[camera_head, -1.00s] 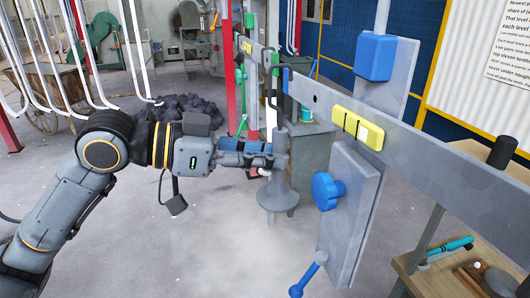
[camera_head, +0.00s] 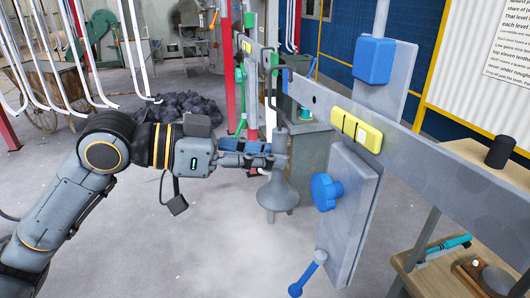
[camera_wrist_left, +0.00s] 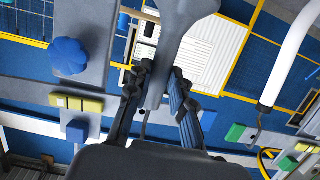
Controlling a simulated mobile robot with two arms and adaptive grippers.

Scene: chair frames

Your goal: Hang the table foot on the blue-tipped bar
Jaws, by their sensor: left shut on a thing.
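The table foot (camera_head: 277,190) is a grey flared piece with a narrow stem. My left gripper (camera_head: 272,158) is shut around its stem and holds it in the air, wide end down. In the left wrist view the foot (camera_wrist_left: 183,12) shows at the top, its stem between the fingers (camera_wrist_left: 158,85). A dark bent hook rises above the stem in the head view. A long grey bar (camera_head: 440,165) runs from lower right to a blue tip (camera_head: 285,75) close beside the hook. I cannot tell whether hook and bar touch. My right gripper is not in view.
A grey upright plate with a blue knob (camera_head: 326,191) and a blue-ended lever (camera_head: 302,281) stands right of the foot. A yellow block (camera_head: 356,129) and a blue block (camera_head: 375,59) sit by the bar. A wooden bench (camera_head: 458,275) is at lower right. Floor below the foot is clear.

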